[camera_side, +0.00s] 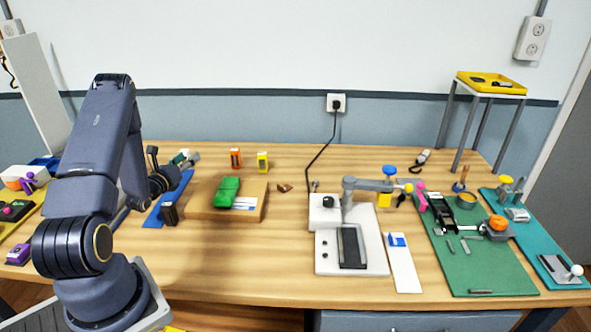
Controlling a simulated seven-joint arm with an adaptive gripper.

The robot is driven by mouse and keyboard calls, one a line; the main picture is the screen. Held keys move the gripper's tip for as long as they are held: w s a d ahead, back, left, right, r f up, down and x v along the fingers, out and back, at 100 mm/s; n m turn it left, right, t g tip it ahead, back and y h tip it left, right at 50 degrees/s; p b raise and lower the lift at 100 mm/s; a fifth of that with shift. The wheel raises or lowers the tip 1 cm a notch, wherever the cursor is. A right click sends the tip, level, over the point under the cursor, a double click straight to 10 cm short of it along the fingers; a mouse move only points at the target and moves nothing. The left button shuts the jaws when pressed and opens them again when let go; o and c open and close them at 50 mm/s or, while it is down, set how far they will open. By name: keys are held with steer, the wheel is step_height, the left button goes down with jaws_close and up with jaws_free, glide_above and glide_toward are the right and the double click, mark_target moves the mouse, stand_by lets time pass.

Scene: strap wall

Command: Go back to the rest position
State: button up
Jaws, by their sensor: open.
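My gripper (170,212) is at the left of the table, below my dark wrist and above or in front of a blue mat (186,187). It is small and dark in this view, and its fingers are hard to make out. Nothing shows held in it. My arm is folded, with the elbow raised at the left.
A white fixture (376,261), a green mat (505,273) and a raised shelf (490,87) are further right.

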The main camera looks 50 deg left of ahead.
steer(key=w+d+r+m+t+h, duration=0.3)
steer(key=w+d+r+m+h, duration=0.35)
steer(key=w+d+r, duration=0.2)
steer(key=w+d+r+m+g+h, duration=0.15)
steer(key=d+r+m+h, duration=0.35)
steer(key=d, duration=0.5)
steer(key=w+d+r+m+g+h, duration=0.1)
steer(key=d+r+m+g+h, duration=0.15)
steer(key=d+m+h, duration=0.55)
steer(key=s+d+r+m+g+y, duration=0.25)
steer(key=s+d+m+g, duration=1.05)
steer(key=d, duration=0.7)
steer(key=s+a+r+m+t+y, duration=0.2)
steer(key=s+a+m+t+y, duration=0.2)
steer(key=s+m, duration=0.5)
steer(key=a+m+y, duration=0.2)
steer(key=m+y, duration=0.1)
steer(key=shift+s+r+y, duration=0.3)
steer(key=shift+s+r, duration=0.05)
steer(key=shift+r, duration=0.05)
